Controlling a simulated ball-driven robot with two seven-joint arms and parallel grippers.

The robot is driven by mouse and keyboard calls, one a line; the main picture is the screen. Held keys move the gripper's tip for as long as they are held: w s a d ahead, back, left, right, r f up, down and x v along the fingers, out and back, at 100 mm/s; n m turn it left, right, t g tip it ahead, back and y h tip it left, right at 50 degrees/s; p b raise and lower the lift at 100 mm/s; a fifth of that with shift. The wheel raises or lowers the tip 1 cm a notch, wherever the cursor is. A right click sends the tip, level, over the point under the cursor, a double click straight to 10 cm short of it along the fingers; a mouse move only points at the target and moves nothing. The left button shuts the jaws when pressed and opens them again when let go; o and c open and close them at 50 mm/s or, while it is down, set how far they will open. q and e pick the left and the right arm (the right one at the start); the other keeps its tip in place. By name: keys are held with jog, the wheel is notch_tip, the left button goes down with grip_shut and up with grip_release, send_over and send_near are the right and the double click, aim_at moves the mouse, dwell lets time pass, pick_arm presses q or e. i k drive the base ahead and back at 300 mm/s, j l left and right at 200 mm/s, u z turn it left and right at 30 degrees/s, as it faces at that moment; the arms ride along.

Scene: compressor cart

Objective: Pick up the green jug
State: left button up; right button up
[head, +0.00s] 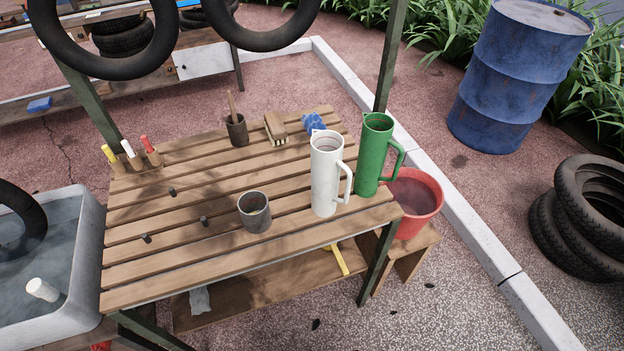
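The green jug (371,158) stands upright near the right end of the slatted wooden table (175,247). It is tall, with a handle on its right side. A white jug (324,178) of similar shape stands just left of it, its handle also to the right, and hides part of the green jug's left side or comes close to it. Neither of my grippers shows in the head view.
A grey cup (254,212), a dark pot with a brush (237,131), a scrubbing brush (275,128) and a blue cloth (314,124) are on the table. A red bucket (418,203) stands beyond its right end. Green posts and hanging tyres (110,62) frame the table.

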aim_at(376, 139)
jog(key=k+l+u, duration=0.25)
jog(key=k, duration=0.15)
jog(key=k+l+u, duration=0.15)
jog(key=k+u, duration=0.15)
jog(key=k, duration=0.1)
